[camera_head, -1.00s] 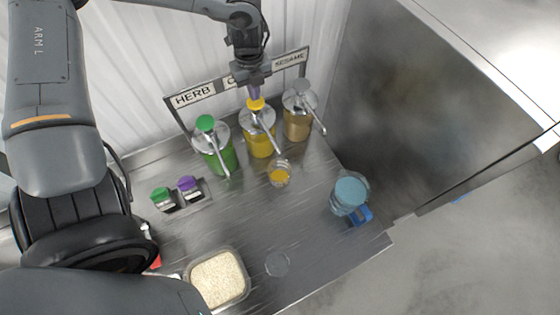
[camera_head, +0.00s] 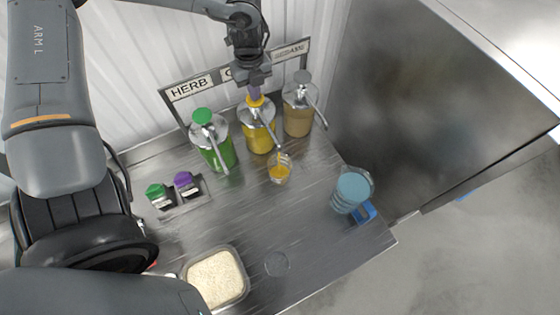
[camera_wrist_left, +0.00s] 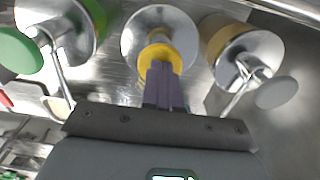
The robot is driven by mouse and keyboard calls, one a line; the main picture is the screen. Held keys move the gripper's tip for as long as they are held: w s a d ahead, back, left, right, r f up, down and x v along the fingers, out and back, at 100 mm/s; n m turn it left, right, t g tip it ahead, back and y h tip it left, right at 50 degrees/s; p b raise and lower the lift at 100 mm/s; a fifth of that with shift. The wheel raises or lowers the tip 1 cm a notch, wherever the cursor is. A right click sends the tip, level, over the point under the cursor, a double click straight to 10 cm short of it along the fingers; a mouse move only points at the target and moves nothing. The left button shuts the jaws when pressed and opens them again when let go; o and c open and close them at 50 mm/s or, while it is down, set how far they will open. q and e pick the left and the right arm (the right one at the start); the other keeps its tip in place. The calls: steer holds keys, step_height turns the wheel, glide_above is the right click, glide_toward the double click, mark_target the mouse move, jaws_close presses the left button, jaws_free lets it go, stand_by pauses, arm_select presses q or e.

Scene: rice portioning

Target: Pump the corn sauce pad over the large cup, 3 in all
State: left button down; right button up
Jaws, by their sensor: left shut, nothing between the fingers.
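The corn sauce pump jar (camera_head: 258,138) has yellow sauce and a yellow pump pad (camera_head: 255,101). My left gripper (camera_head: 254,90) is shut and empty, its fingertips on or just above the yellow pad. In the left wrist view the shut fingers (camera_wrist_left: 164,86) point at the yellow pad (camera_wrist_left: 161,57) and overlap its near edge; I cannot tell if they press it. A clear cup (camera_head: 279,170) with yellow sauce in it stands below the yellow pump's spout. My right gripper is not in view.
A green herb jar (camera_head: 218,152) and a tan sesame jar (camera_head: 298,118) flank the yellow one, under a sign frame (camera_head: 190,86). A rice tray (camera_head: 216,278), an empty clear cup (camera_head: 277,264), a blue container (camera_head: 352,190) and small green and purple stamps (camera_head: 184,180) stand around.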

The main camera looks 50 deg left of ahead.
arm_select(q)
steer(key=shift+f, duration=0.35)
steer(key=shift+r, duration=0.15)
steer(key=shift+r+p, duration=1.1)
steer(key=shift+r, duration=0.8)
steer(key=shift+f, duration=0.2)
